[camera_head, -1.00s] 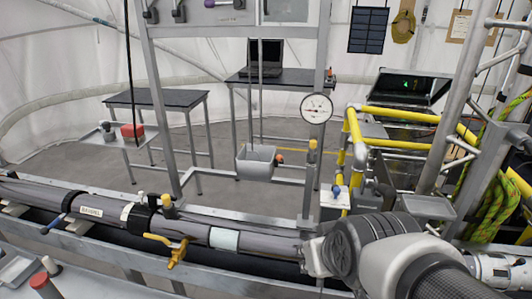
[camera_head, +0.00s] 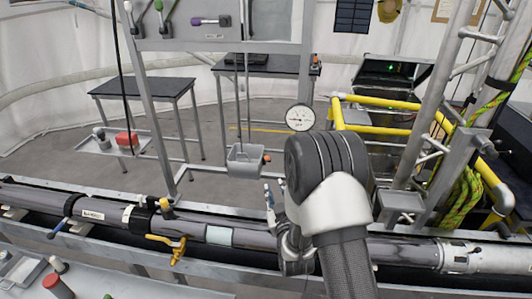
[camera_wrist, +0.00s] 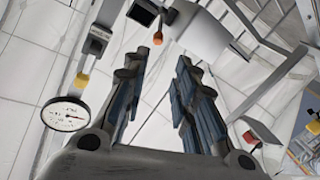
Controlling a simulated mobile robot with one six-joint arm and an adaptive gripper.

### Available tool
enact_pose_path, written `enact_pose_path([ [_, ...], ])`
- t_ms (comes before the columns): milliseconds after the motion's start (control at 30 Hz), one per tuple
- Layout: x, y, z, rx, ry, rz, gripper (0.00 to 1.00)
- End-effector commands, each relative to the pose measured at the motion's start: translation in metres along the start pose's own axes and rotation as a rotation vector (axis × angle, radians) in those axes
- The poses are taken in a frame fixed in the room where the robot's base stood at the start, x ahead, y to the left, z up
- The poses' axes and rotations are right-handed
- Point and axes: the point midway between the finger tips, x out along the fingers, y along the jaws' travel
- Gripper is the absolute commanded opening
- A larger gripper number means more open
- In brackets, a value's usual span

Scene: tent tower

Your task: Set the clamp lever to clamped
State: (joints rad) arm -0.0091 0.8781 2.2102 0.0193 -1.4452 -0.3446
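I cannot tell which lever is the clamp lever, as the labels are too small to read. The upper panel (camera_head: 215,22) carries a purple-handled lever (camera_head: 208,21), a green-tipped lever (camera_head: 159,8) and a dark-handled lever (camera_head: 131,15). My gripper (camera_head: 273,198) is above the pipe, right of the yellow lever, partly hidden by my arm. In the wrist view my gripper (camera_wrist: 157,95) has its two blue-padded fingers apart, with nothing between them.
A round gauge (camera_head: 300,117) is just left of my arm and also shows in the wrist view (camera_wrist: 65,114). A grey bin (camera_head: 246,158) hangs behind the pipe. Yellow rails (camera_head: 385,103) and a slanted metal post (camera_head: 436,95) stand to the right.

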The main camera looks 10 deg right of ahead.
Motion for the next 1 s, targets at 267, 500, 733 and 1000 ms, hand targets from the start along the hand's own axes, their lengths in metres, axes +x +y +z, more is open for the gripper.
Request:
enact_pose_path([
  [267, -0.002, -0.002, 0.007, -0.023, 0.07, 0.027, 0.26],
  [500, 0.036, -0.001, 0.004, -0.023, 0.072, 0.028, 0.26],
  [733, 0.087, 0.0, 0.001, -0.023, 0.071, 0.028, 0.26],
  [1000, 0.14, 0.002, -0.003, -0.023, 0.07, 0.027, 0.26],
])
